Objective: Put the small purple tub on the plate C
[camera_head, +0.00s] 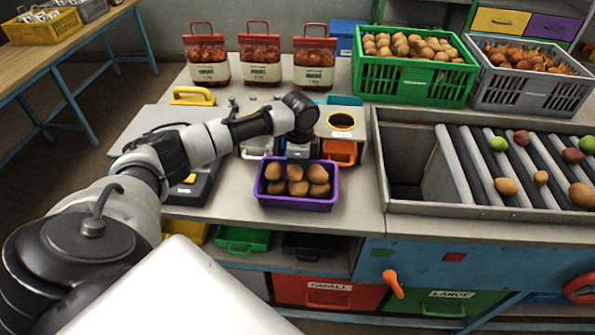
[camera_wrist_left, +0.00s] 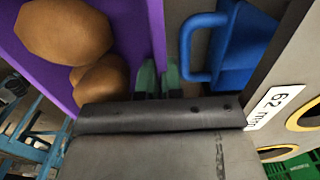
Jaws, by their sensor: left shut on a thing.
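The small purple tub (camera_head: 297,203) holds several brown potatoes and stands level near the front edge of the bench, in the middle of the head view. I cannot tell whether it touches the bench or is just above it. My left gripper (camera_head: 298,156) is at the tub's far rim. In the left wrist view its fingers (camera_wrist_left: 158,78) lie on both sides of the wall of the purple tub (camera_wrist_left: 40,72), shut on it. I can read no letter C, so I cannot tell which surface is plate C. My right gripper is not in view.
Behind the gripper stand an orange bin (camera_head: 341,153) and sizing blocks with round holes. A dark device (camera_head: 190,187) lies left of the tub. A roller conveyor (camera_head: 470,160) is to the right. Sacks (camera_head: 261,60) and a green crate (camera_head: 412,83) stand at the back.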

